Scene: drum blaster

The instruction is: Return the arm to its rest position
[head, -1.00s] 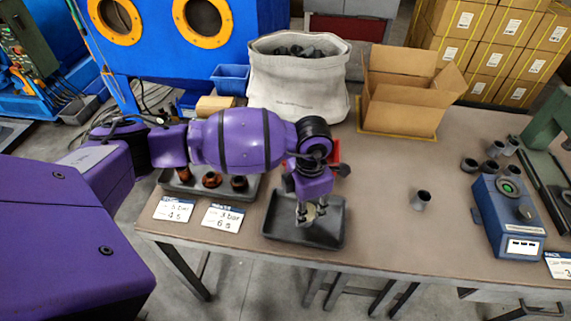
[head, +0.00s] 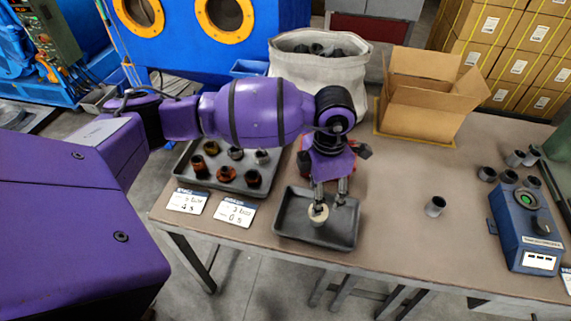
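My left arm reaches in from the left, with its wrist above the table. The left gripper (head: 331,199) points down over the small dark tray (head: 347,239). Its two fingers are apart and look empty. A small pale round part (head: 318,215) is in the tray just below the left-hand finger; whether that finger touches it cannot be told. My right gripper is not in view.
A larger tray (head: 187,174) with several brown, dark and grey parts lies left of the gripper. A cloth bin (head: 318,82) and open carton (head: 425,105) stand behind. A grey part (head: 435,206) and blue device (head: 527,225) are to the right.

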